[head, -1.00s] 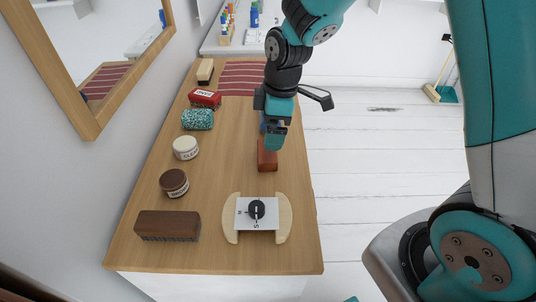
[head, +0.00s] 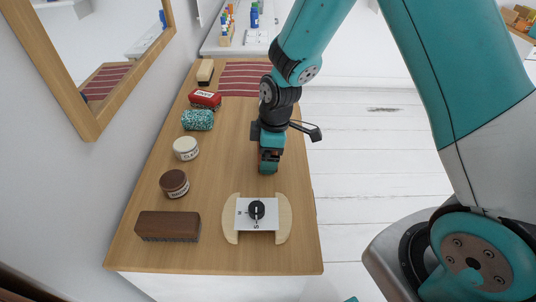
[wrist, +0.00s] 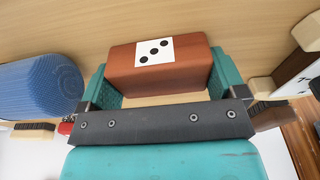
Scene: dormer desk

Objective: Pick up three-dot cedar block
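The three-dot cedar block (wrist: 165,78) is reddish brown, with a white label bearing three black dots in a diagonal row. In the wrist view it lies between the two teal fingers of my gripper (wrist: 165,85), one finger beside each end. The fingers look very close to the block's ends; I cannot tell whether they press on it. In the head view my gripper (head: 268,165) is down at the desk over the block and hides most of it.
On the wooden desk (head: 225,170), a dial board (head: 242,222) stands nearer than my gripper. A brush (head: 168,225), brown jar (head: 174,183), cream jar (head: 186,148), green speckled roll (head: 197,119) and red tin (head: 205,99) line the left. A blue cylinder (wrist: 35,88) lies near the block.

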